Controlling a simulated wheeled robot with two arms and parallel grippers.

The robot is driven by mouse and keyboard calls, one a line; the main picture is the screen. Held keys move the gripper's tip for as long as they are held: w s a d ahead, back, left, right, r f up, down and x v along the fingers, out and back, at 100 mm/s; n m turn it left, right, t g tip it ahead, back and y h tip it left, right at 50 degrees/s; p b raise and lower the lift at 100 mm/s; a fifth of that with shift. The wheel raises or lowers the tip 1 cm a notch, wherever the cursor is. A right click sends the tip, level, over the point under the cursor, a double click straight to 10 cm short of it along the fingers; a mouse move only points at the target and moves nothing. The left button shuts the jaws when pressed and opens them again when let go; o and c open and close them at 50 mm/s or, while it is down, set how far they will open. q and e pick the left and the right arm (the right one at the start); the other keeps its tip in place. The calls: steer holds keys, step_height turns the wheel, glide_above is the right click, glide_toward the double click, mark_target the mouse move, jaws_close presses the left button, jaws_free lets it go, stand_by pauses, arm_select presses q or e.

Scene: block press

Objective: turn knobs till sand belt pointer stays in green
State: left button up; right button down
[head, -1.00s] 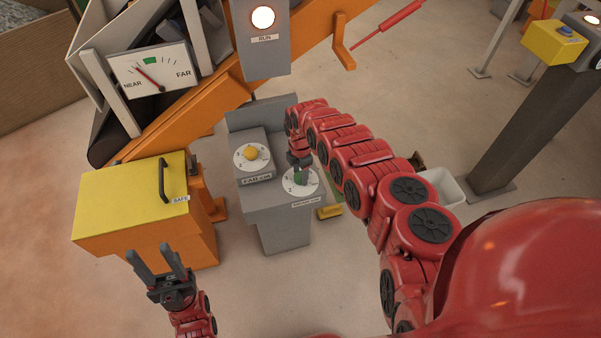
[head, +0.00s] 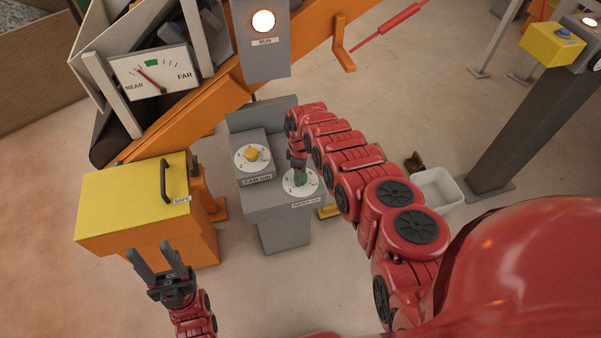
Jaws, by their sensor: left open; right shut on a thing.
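The dial gauge (head: 177,62) at the upper left has NEAR on its left, FAR on its right and a green patch (head: 151,64) near top centre. Its red pointer (head: 150,80) points left of the green, on the NEAR side. On the grey control stand (head: 275,215), a yellow knob (head: 252,154) sits on a white dial labelled FAR. A green knob (head: 300,179) sits on the lower right dial, its label hard to read. My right gripper (head: 299,170) is shut on the green knob from above, partly hiding it. My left gripper (head: 153,252) is open and empty, in front of the yellow-topped box.
The yellow-lidded orange box (head: 130,203) has a black handle and a SAFE label. A lit lamp (head: 263,21) sits above a RUN label. The orange conveyor frame (head: 200,112) runs behind. A white bin (head: 438,188) and a yellow button box (head: 553,43) are at right.

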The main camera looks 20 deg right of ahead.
steer(key=shift+m, duration=2.3)
steer(key=shift+p, duration=0.3)
steer(key=shift+c, duration=1.1)
jaws_free()
step_height(320, 180, up, 6)
steer(key=p, duration=0.3)
step_height(320, 180, up, 11)
steer(key=shift+r+b, duration=0.2)
steer(key=shift+b, duration=0.25)
